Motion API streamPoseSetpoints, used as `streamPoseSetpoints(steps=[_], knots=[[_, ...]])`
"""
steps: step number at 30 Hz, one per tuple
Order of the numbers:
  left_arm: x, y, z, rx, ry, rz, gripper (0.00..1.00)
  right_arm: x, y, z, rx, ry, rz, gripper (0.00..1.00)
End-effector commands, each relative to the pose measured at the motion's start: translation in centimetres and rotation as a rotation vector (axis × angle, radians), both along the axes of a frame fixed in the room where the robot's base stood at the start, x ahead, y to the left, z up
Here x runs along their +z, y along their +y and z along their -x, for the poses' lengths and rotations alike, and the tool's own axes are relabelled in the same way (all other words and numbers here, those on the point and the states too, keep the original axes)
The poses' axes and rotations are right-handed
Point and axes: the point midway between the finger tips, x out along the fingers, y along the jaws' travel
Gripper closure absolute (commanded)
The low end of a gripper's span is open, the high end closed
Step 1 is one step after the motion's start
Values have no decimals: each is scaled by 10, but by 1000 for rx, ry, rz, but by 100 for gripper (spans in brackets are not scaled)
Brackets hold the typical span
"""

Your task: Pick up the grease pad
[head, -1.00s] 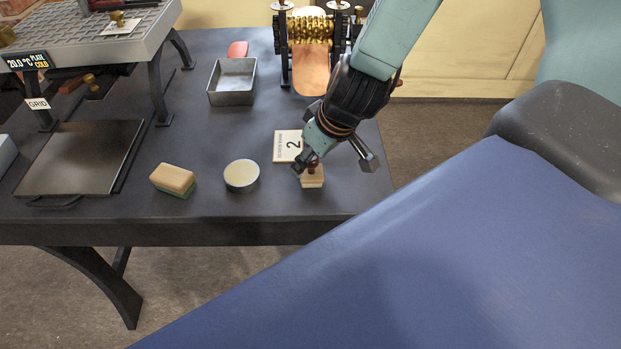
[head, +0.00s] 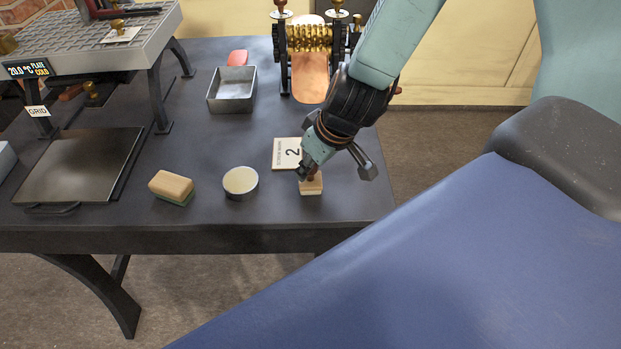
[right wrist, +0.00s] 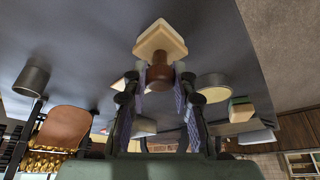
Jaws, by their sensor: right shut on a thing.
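The grease pad, a small pale block (head: 311,187) with a red-brown knob, is near the front right of the dark table in the head view. In the right wrist view the pale block (right wrist: 160,42) and its knob (right wrist: 159,77) are at the top centre. My right gripper (head: 309,174) comes down from above; in the wrist view its fingers (right wrist: 158,82) are on either side of the knob, shut on it. The block appears to be at the table top; I cannot tell if it is touching. My left gripper is not in view.
A round tin (head: 240,183) and a cream block with a green base (head: 172,187) stand left of the pad. A metal tray (head: 232,88) and a brass roller device (head: 309,40) are farther back. The table's front edge is close.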

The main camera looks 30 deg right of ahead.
Motion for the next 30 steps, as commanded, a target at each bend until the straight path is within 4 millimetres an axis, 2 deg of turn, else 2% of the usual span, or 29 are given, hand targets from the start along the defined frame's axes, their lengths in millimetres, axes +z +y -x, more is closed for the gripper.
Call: streamPoseSetpoints(steps=[9, 13, 30], knots=[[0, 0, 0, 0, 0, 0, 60, 0, 0, 0, 0, 1, 0, 100], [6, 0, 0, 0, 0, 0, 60, 7, 0, 0, 0, 0, 0, 100], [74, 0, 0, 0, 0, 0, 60, 83, 0, 0, 0, 0, -1, 100]])
